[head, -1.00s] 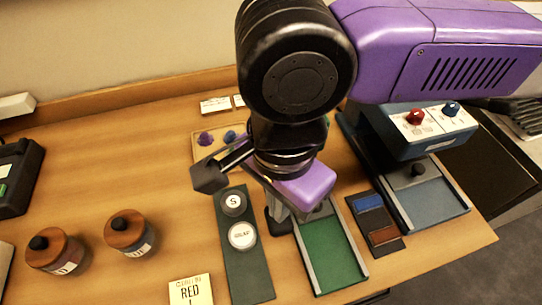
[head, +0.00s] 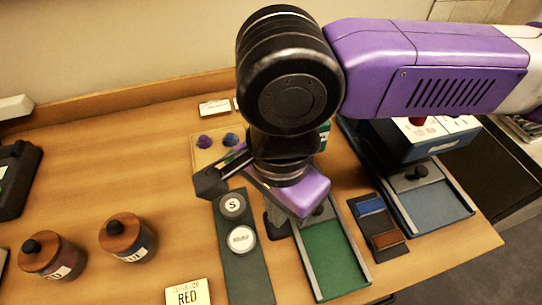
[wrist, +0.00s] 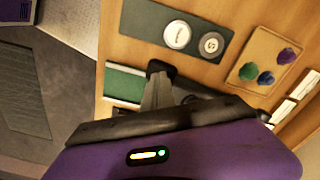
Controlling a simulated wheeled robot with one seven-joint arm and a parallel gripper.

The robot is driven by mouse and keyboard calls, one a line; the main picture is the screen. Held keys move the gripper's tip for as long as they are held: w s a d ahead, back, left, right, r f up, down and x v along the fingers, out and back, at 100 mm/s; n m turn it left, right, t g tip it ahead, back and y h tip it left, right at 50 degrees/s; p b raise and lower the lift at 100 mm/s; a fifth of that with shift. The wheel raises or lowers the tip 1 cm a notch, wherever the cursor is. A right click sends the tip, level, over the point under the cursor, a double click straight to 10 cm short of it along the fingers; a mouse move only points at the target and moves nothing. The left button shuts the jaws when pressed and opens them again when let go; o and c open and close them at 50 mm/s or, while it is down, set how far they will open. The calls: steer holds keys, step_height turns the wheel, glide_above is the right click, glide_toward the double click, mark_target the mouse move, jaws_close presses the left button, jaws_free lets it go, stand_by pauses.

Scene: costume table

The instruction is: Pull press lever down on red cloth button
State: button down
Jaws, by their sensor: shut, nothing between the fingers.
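A press with a green bed (head: 332,258) and grey side rails stands on the table under my arm. Its upper body shows only as a green sliver (head: 324,138) beside my wrist, and its lever is hidden or cannot be made out. My purple gripper (head: 276,222) points down at the rear left of this bed, fingers shut and empty. In the wrist view the shut fingertips (wrist: 158,68) show over the edge of the green bed (wrist: 124,84); I cannot tell whether they touch anything. No red cloth button is clearly visible.
A blue press (head: 412,145) with a blue-grey bed stands to the right. A dark tray (head: 360,212) holds blue and brown-red pieces. A dark green strip (head: 246,280) holds two round discs. Two wooden-lidded jars, a card reading RED (head: 187,293) and a button card (head: 205,158) lie left.

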steer(key=shift+f, duration=0.35)
stand_by(1.1)
step_height(320, 180, up, 14)
steer(key=p, duration=1.4)
stand_by(0.5)
